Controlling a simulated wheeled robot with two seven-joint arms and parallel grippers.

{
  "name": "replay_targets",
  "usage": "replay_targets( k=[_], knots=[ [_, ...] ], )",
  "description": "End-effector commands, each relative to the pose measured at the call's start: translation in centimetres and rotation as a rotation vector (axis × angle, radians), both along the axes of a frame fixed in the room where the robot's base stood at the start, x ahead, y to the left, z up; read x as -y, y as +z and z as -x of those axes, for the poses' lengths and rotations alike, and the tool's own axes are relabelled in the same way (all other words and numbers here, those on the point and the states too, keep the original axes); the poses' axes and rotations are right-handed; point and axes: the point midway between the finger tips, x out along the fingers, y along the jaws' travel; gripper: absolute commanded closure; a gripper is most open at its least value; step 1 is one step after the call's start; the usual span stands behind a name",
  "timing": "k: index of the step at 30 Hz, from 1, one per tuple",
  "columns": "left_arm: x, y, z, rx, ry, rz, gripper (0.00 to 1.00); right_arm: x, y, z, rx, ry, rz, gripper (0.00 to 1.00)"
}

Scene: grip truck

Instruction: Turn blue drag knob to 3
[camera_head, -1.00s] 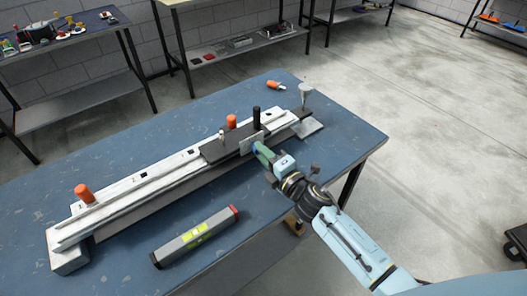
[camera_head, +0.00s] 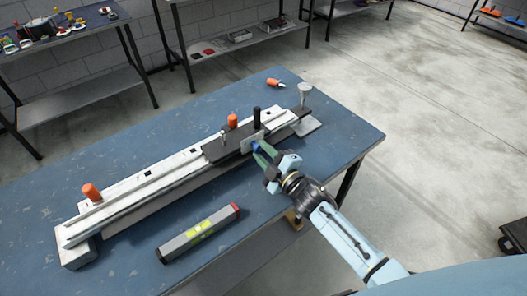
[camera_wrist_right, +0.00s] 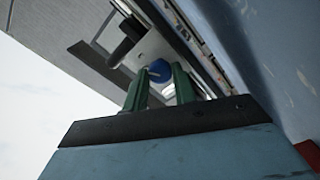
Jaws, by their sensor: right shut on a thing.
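The blue drag knob (camera_wrist_right: 160,71) is on the light face plate of the dark carriage (camera_head: 222,147), which sits on the long white rail (camera_head: 150,185). My right gripper (camera_head: 258,148) reaches the knob from the front right. In the right wrist view its green fingers (camera_wrist_right: 160,85) stand on either side of the knob, shut on it. In the head view only a bit of blue shows between the fingers. The number the knob points to is too small to read. My left gripper is not in view.
A grey spirit level (camera_head: 198,233) lies in front of the rail. Orange knobs (camera_head: 91,192) and a black knob (camera_head: 257,117) stand on the rail assembly. An orange-handled tool (camera_head: 275,83) lies behind it on the blue table (camera_head: 180,113). The table's left front is clear.

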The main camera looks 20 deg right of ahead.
Motion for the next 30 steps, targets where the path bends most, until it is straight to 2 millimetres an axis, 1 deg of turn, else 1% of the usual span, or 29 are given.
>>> replay_targets(
  k=[14,15,17,26,30],
  knots=[
    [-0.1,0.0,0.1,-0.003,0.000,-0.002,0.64,0.0,0.1,-0.1,-0.003,0.001,-0.015,0.96],
    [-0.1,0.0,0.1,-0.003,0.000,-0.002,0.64,0.0,0.1,-0.1,-0.003,0.001,-0.015,0.71],
    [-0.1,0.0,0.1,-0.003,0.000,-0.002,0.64,0.0,0.1,-0.1,-0.002,0.001,-0.014,0.65],
    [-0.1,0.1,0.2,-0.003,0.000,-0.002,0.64,0.0,0.0,0.1,-0.004,0.001,-0.013,0.65],
    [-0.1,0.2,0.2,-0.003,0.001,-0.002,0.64,0.5,0.0,1.3,-0.006,0.001,-0.013,0.65]
  ],
)
